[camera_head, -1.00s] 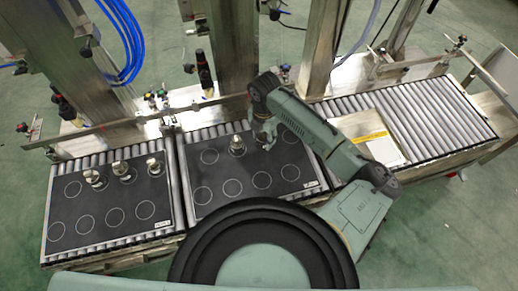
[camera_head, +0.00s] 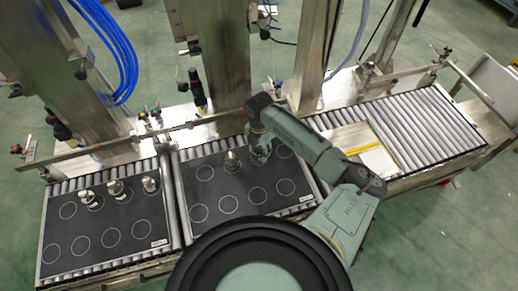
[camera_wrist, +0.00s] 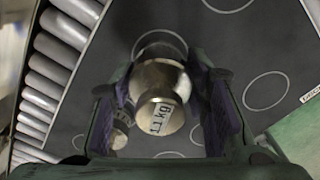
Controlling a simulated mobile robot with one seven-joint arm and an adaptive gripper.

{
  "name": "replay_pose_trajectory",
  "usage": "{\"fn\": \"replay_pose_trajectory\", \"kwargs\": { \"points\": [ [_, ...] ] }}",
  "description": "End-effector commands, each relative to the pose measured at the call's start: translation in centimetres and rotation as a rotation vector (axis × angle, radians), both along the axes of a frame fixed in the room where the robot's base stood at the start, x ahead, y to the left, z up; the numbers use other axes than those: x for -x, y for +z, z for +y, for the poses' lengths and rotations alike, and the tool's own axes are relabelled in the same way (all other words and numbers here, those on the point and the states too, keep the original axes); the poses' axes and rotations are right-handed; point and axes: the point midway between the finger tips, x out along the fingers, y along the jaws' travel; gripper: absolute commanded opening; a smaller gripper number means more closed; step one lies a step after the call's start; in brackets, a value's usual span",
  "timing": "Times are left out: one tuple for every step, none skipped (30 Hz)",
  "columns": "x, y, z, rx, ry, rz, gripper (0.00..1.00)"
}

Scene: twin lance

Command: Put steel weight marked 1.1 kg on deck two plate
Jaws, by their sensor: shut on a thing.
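The steel weight marked 1.1 kg (camera_wrist: 160,95) is between the jaws of my gripper (camera_wrist: 168,112) in the wrist view, its label facing the camera. My gripper (camera_head: 261,157) is shut on it, over the back part of the right-hand black plate (camera_head: 236,184). In the head view the gripper hides the weight, and I cannot tell whether it touches the plate. A second steel weight (camera_head: 232,161) stands on that plate just left of my gripper; it also shows in the wrist view (camera_wrist: 120,132). The plate's corner label is too small to read fully.
The left-hand black plate (camera_head: 75,239) holds three steel weights (camera_head: 117,188) along its back row. Empty printed circles fill the front of both plates. Bare rollers (camera_head: 415,115) and a pale panel (camera_head: 378,160) lie to the right. Steel columns (camera_head: 215,60) stand behind.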

Motion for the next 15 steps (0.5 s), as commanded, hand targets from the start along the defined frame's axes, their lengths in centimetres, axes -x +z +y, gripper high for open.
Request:
{"fn": "replay_pose_trajectory", "kwargs": {
  "points": [
    [-0.09, -0.05, 0.00, -0.001, -0.001, -0.002, 0.00],
    [-0.09, -0.14, 0.00, -0.001, -0.001, -0.002, 0.00],
    [0.01, -0.19, -0.01, 0.000, 0.000, 0.000, 0.45],
    [0.01, -0.18, -0.01, 0.000, 0.000, 0.000, 0.47],
    [0.01, -0.18, -0.01, 0.000, 0.000, 0.000, 0.49],
    [0.01, -0.18, -0.01, 0.000, 0.000, 0.000, 0.52],
    [0.01, -0.18, -0.01, 0.000, 0.000, 0.000, 0.54],
    [0.01, -0.18, -0.01, 0.000, 0.000, 0.000, 0.56],
    [0.01, -0.17, -0.01, 0.000, 0.000, 0.000, 0.58],
    [0.01, -0.17, -0.01, 0.000, 0.000, 0.000, 0.60],
    [0.01, -0.17, -0.01, 0.000, 0.000, 0.000, 0.62],
    [0.01, -0.17, -0.01, 0.000, 0.000, 0.000, 0.62],
    [0.01, -0.17, -0.01, 0.000, 0.000, 0.000, 0.62],
    [0.01, -0.17, -0.01, 0.000, 0.000, 0.000, 0.62],
    [0.01, -0.17, -0.01, 0.000, 0.000, 0.000, 0.62]
  ]
}}
